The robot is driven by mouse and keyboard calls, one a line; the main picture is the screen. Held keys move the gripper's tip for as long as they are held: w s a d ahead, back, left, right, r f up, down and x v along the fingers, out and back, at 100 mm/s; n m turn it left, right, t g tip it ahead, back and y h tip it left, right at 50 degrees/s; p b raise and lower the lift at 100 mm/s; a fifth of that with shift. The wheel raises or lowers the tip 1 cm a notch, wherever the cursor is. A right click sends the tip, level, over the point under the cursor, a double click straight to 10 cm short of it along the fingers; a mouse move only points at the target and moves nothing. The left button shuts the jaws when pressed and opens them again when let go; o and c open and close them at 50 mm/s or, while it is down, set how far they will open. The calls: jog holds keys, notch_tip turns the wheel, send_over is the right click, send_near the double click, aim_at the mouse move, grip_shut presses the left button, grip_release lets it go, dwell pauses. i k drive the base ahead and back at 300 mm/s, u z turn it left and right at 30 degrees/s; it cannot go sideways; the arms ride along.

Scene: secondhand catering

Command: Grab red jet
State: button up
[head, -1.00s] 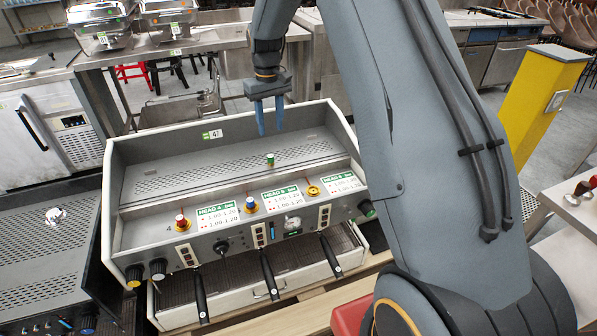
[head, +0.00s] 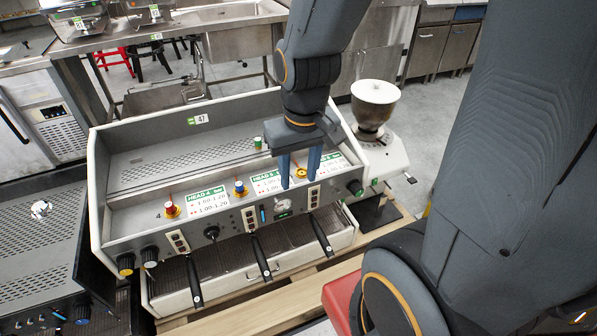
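The red jet (head: 170,205) is a small piece with a red top and a yellow ring at its base. It stands on the left of the espresso machine's sloped upper panel (head: 130,205). My gripper (head: 299,178) points down with its two blue fingers apart and nothing between them. It is well to the right of the red jet, over the right part of the panel, close to a yellow ring piece (head: 301,172) in the picture. Whether the fingertips touch the panel I cannot tell.
A blue-topped jet (head: 240,188) stands right of the red one, and a green piece (head: 258,142) sits further back. The portafilter handles (head: 321,236) stick out in front. A grinder (head: 374,105) stands at the right. A raised back wall (head: 160,132) borders the panel.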

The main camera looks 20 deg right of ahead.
aim_at(170, 207)
jog(key=k, duration=1)
jog(key=u, duration=2.15)
jog(key=i, duration=1.2)
jog(key=z, duration=2.2)
jog(key=i, duration=0.5)
jog(key=u, duration=0.05)
